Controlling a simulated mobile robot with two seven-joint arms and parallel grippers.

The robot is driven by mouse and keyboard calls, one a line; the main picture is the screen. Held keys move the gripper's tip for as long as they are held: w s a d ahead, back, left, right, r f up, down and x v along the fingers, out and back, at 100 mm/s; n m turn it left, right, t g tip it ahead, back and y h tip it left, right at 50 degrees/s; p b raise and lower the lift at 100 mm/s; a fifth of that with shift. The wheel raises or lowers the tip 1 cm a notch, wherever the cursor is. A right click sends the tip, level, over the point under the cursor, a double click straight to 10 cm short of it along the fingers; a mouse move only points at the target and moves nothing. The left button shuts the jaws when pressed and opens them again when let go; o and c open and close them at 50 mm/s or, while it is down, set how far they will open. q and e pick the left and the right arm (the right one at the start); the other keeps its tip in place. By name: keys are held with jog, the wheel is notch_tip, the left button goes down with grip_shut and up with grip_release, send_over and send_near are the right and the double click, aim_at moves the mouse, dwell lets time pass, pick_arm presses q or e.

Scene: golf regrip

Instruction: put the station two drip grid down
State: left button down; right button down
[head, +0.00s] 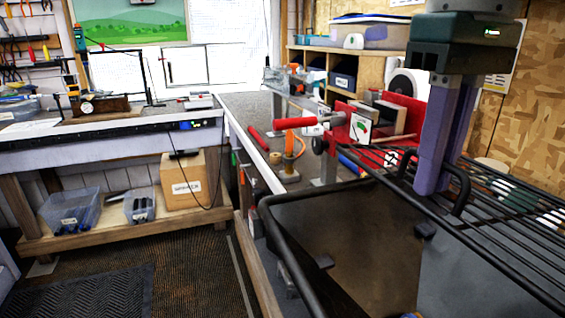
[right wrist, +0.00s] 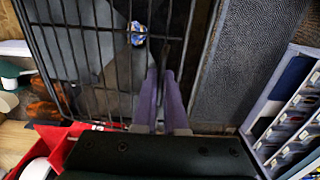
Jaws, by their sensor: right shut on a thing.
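The drip grid, a black wire rack (head: 508,204), is at the right of the head view, over the right part of a black-rimmed tray (head: 283,243). My right gripper (head: 428,188) points down, shut on the grid's near-left edge by a raised loop handle. The right wrist view shows the grid's bars (right wrist: 80,27) and my purple fingers (right wrist: 162,75) close together at its edge. The left part of the tray is uncovered. I cannot tell whether the grid touches the tray rim. My left gripper is not in view.
A red vise (head: 403,118) stands on the bench just behind the grid. The right wrist view shows a slotted organizer (right wrist: 290,125) at the right. Open floor lies at the left.

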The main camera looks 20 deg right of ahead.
jog(key=s+a+r+p, duration=0.1)
jog(key=s+r+p, duration=0.1)
jog(key=r+p, duration=1)
jog(key=s+a+r+p, duration=0.2)
jog(key=s+r+p, duration=0.1)
jog(key=r+p, duration=0.9)
jog(key=s+a+r+m+p, duration=0.1)
jog(key=s+r+p, duration=0.2)
jog(key=r+p, duration=0.9)
notch_tip(320, 180, up, 2)
jog(key=shift+a+r, duration=0.2)
jog(key=shift+a, duration=0.1)
